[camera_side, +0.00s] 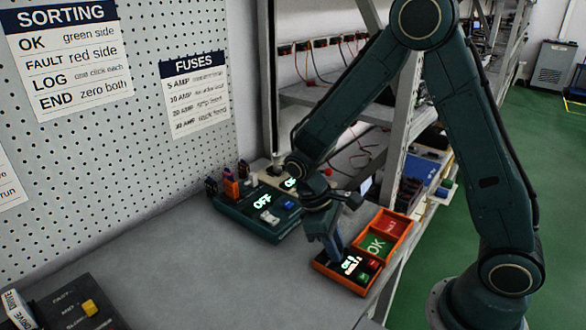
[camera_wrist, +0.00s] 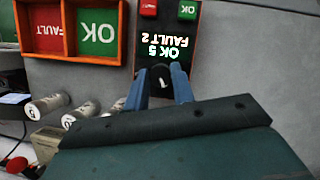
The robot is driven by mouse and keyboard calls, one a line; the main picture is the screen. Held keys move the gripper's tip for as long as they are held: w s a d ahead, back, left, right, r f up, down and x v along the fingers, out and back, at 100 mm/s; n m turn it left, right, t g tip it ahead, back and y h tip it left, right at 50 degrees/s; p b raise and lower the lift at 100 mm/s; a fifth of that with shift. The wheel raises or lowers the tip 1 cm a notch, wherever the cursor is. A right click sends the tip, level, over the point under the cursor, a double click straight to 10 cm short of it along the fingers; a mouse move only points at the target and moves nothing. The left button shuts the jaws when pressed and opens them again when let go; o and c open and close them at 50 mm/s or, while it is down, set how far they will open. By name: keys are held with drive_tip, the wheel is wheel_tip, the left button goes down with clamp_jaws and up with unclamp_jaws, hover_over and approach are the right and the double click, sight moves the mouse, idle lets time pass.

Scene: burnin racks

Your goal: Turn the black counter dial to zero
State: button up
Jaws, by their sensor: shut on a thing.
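The counter is a black panel in an orange-edged case. In the wrist view its lit display (camera_wrist: 168,47) reads "OK 5" and "FAULT 2", upside down, near a red button (camera_wrist: 148,8) and a green button (camera_wrist: 187,10). The black dial (camera_wrist: 161,76), with a white mark, sits below the display between the two blue fingers. My gripper (camera_wrist: 161,75) is shut on the dial. In the side view my gripper (camera_side: 333,247) points down at the counter (camera_side: 348,272). The dial is hidden there by the fingers.
An orange tray (camera_side: 384,237) with green OK and red FAULT compartments adjoins the counter. A dark green unit (camera_side: 262,222) showing "OFF" stands to the left. Several labelled cylinders (camera_wrist: 45,105) lie nearby. Wall signs read SORTING (camera_side: 68,52) and FUSES (camera_side: 196,92).

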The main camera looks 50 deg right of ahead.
drive_tip(key=m+y, duration=0.1)
drive_tip(key=m, duration=0.1)
drive_tip(key=m+y, duration=0.1)
drive_tip(key=m, duration=0.2)
drive_tip(key=shift+d, duration=0.2)
drive_tip(key=m+y, duration=0.1)
drive_tip(key=m, duration=0.2)
drive_tip(key=m+y, duration=0.1)
drive_tip(key=m, duration=0.2)
drive_tip(key=shift+d+t, duration=0.1)
drive_tip(key=shift+t, duration=0.3)
drive_tip(key=o, duration=1)
drive_tip(key=shift+r, duration=0.15)
drive_tip(key=v, duration=1.3)
drive_tip(key=shift+d+r, duration=0.2)
drive_tip(key=shift+r, duration=0.1)
